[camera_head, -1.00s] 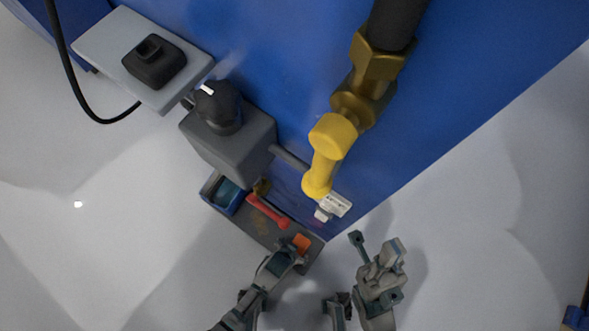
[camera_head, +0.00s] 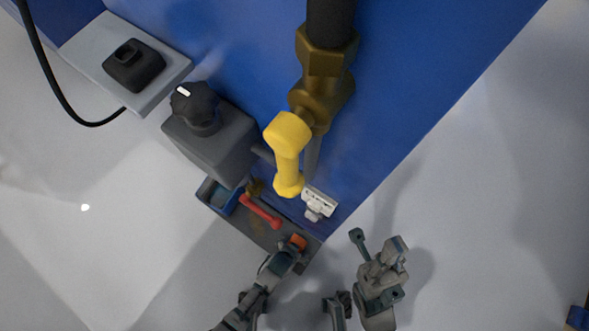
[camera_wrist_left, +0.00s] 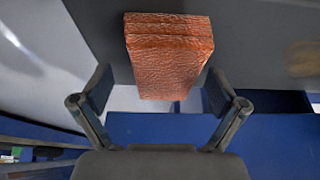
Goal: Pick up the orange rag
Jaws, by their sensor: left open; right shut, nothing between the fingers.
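The orange rag (camera_head: 298,242) lies at the right end of a dark shelf in the head view. In the left wrist view it is a folded, textured orange block (camera_wrist_left: 168,55). My left gripper (camera_head: 288,252) is at the rag and partly covers it in the head view. In the left wrist view the left gripper's fingers (camera_wrist_left: 160,92) are open, one to each side of the rag's near end, with gaps visible. My right gripper (camera_head: 358,242) is shut and empty, to the right of the shelf.
The dark shelf (camera_head: 262,232) also bears a red tool (camera_head: 260,211) and a blue bin (camera_head: 219,196). A yellow handle (camera_head: 287,152) on a brass valve and a grey box (camera_head: 212,142) with a black knob stand out from the blue wall.

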